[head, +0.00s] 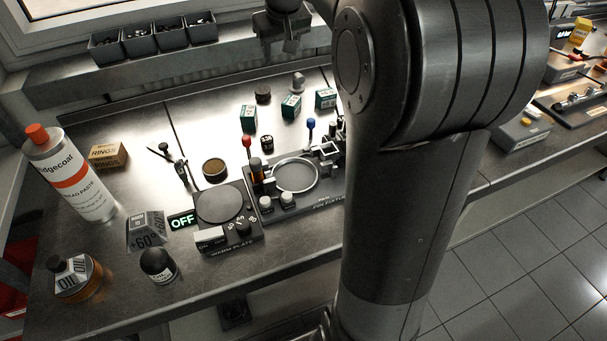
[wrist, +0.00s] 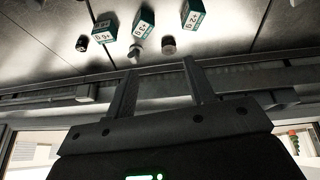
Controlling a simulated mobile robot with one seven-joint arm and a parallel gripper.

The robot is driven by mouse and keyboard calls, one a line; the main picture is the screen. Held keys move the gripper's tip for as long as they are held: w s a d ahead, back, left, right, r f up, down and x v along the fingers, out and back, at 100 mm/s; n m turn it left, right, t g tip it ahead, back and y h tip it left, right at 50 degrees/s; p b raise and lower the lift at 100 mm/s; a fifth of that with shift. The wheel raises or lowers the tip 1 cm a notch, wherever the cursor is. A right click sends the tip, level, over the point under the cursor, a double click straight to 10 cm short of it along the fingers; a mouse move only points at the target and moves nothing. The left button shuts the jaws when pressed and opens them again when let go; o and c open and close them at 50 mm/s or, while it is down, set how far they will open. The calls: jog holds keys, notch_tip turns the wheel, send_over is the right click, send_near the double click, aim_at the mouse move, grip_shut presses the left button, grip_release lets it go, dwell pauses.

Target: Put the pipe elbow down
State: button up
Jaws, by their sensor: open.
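The pipe elbow appears to be the small grey bent piece (head: 298,82) standing on the bench near its back edge. It also shows in the wrist view (wrist: 137,51), beyond my fingertips. My gripper (head: 290,46) hangs above the back of the bench, apart from the elbow. In the wrist view my gripper (wrist: 160,62) has its two fingers spread, with nothing between them.
A dark round cap (head: 263,95) stands left of the elbow, with green-and-white boxes (head: 291,106) in front. Dark bins (head: 138,40) sit on the back ledge. A warm plate (head: 220,203) is nearer. My arm hides the bench to the right.

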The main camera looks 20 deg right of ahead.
jog(key=s+a+f, duration=0.2)
jog(key=s, duration=0.8)
jog(key=s+a+f, duration=0.2)
jog(key=s+a, duration=0.1)
jog(key=s, duration=0.8)
jog(key=s+a+f, duration=0.2)
jog(key=s+f, duration=0.1)
jog(key=s, duration=0.7)
jog(key=shift+s+a+m+t+y, duration=0.2)
jog(key=shift+s+m+t+y, duration=0.1)
jog(key=shift+m, duration=0.1)
jog(key=shift+r, duration=0.1)
